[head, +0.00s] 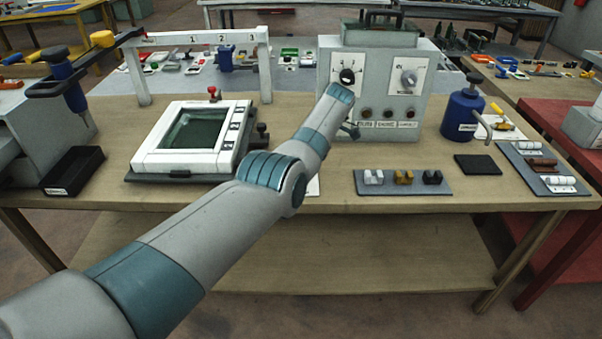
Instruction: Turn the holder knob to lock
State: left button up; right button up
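A grey control box (440,85) stands at the back of the wooden table. It has a black knob (347,76) on its left panel and a grey knob (408,80) on its right panel. A white frame device (165,160) with a dark green window lies on the table, with a small red-topped knob (213,92) behind it and a dark knob (262,130) at its right side. I cannot tell which is the holder knob. My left arm reaches to the front of the box, its end just below the black knob. Its gripper (352,130) is mostly hidden behind the arm. My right gripper is out of view.
A white arch (200,38) marked 1, 2, 3 stands behind the frame device. A tray (402,188) of small clips lies at the front, a blue bottle (463,112) and black pad (477,165) to its right. A black box (74,170) sits at left.

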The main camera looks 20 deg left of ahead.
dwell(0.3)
pick_arm(q)
jog(key=o, duration=1.1)
jog(key=shift+c, duration=0.2)
jog(key=shift+r, duration=0.1)
